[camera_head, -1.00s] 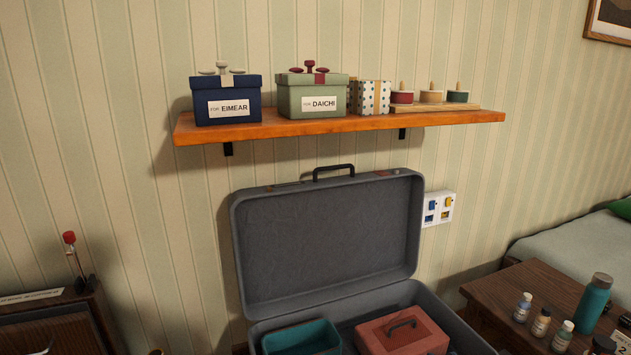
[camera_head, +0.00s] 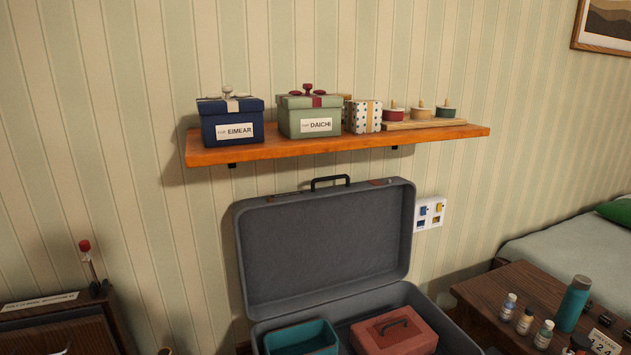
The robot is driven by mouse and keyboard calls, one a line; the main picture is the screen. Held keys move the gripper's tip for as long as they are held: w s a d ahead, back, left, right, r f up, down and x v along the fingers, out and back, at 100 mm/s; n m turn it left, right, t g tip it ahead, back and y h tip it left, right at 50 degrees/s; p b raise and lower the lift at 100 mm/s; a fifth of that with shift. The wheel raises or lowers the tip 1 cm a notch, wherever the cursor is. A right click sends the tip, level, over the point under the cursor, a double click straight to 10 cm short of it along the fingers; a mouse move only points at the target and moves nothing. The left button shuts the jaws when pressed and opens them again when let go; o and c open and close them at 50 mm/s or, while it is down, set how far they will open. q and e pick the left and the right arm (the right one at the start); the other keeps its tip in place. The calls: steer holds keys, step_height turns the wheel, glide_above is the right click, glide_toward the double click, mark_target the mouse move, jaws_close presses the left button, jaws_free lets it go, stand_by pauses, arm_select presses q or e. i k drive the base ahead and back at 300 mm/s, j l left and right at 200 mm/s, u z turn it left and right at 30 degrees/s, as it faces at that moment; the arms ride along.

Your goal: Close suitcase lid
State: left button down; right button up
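A dark grey suitcase stands below the shelf, against the striped wall. Its lid (camera_head: 325,242) is raised, nearly upright, with a black handle (camera_head: 330,182) on its top edge. The suitcase base (camera_head: 408,294) is open and cut off by the bottom of the view. It holds a teal open bin (camera_head: 318,336) and a red box (camera_head: 408,334) with a dark handle. Neither of my grippers can be seen.
A wooden shelf (camera_head: 300,151) above the lid carries labelled gift boxes, a dotted box and small spools. A brown table (camera_head: 500,285) with several bottles stands at right, near a bed (camera_head: 570,243). A wooden cabinet (camera_head: 62,318) stands at left.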

mark_target(297, 250)
steer(key=i+l+u, duration=0.25)
steer(key=l, duration=0.25)
steer(key=l+u, duration=0.3)
steer(key=l, duration=0.2)
steer(key=i+l+u, duration=0.1)
steer(key=l+u, duration=0.15)
steer(key=l, duration=0.3)
